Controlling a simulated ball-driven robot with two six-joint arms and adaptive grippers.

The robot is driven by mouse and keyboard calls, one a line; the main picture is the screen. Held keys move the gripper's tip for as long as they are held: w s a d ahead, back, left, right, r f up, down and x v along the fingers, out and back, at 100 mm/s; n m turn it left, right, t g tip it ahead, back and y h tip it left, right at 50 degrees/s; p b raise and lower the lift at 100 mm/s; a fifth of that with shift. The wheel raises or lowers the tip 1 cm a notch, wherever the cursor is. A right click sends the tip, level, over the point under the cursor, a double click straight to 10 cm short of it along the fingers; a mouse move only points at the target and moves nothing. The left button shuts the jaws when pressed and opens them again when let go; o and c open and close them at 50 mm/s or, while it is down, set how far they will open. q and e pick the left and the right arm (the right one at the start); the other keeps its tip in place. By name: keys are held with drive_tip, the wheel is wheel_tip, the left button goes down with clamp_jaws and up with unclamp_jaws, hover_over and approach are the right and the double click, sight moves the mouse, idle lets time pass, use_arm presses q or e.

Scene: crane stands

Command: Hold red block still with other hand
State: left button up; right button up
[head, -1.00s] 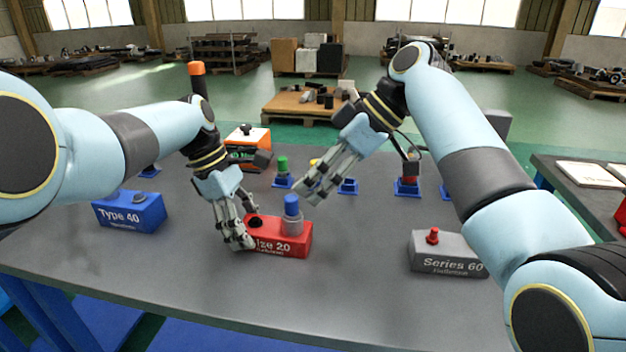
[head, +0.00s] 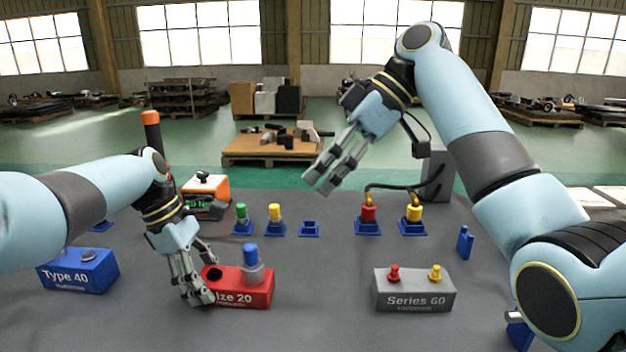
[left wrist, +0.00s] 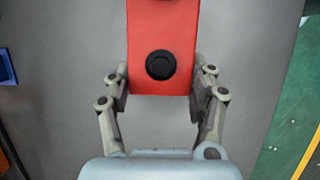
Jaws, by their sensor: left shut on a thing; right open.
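The red block (head: 258,290), lettered "Size 20", stands on the grey table. It has a dark round knob or hole near its left end and a grey collar with a blue-topped peg (head: 251,257) at its right end. My left gripper (head: 205,283) is shut on the left end of the red block, one finger on each side. In the left wrist view the red block (left wrist: 162,30) lies between the fingers, with the black round part in front of the palm. My right gripper (head: 322,181) is open and empty, raised above the table, up and right of the red block.
A blue "Type 40" block (head: 78,272) stands left, a grey "Series 60" block (head: 414,292) right. Behind is a row of blue stands with green, yellow and red pieces, one stand (head: 309,229) empty. An orange-and-white box (head: 206,193) stands back left. Table between red and grey blocks is clear.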

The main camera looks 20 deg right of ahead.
use_arm(q)
drive_tip(key=o, duration=1.5)
drive_tip(key=shift+c, duration=0.2)
